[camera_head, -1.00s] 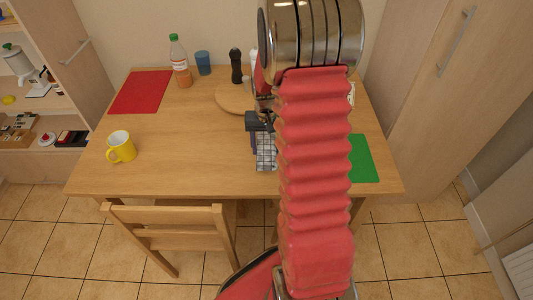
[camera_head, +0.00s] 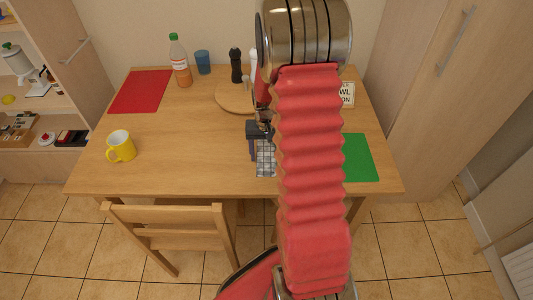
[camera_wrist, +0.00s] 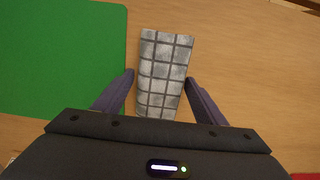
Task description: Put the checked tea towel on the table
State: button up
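The checked tea towel (camera_wrist: 165,72) is a folded grey-and-white strip with dark lines. In the wrist view it lies between the two dark fingers of my gripper (camera_wrist: 159,78), slightly tilted. A narrow gap shows at the left fingertip; the right fingertip is very close to the towel's edge. The fingers are apart, one on each side. In the head view the towel (camera_head: 265,160) is over the front part of the wooden table (camera_head: 190,160), directly below my gripper (camera_head: 256,150), and seems to rest on it. My arm hides its right side.
A green mat (camera_head: 360,158) lies right of the towel. A yellow mug (camera_head: 120,147) and a red mat (camera_head: 141,92) are at the left. A bottle (camera_head: 180,62), a blue cup (camera_head: 202,62) and a round board (camera_head: 232,97) stand at the back. A chair (camera_head: 170,232) is in front.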

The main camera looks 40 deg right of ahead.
aim_at(266, 154)
jog(key=shift+o, duration=0.9)
jog(key=shift+r, duration=0.1)
notch_tip(266, 154, up, 12)
dwell(0.5)
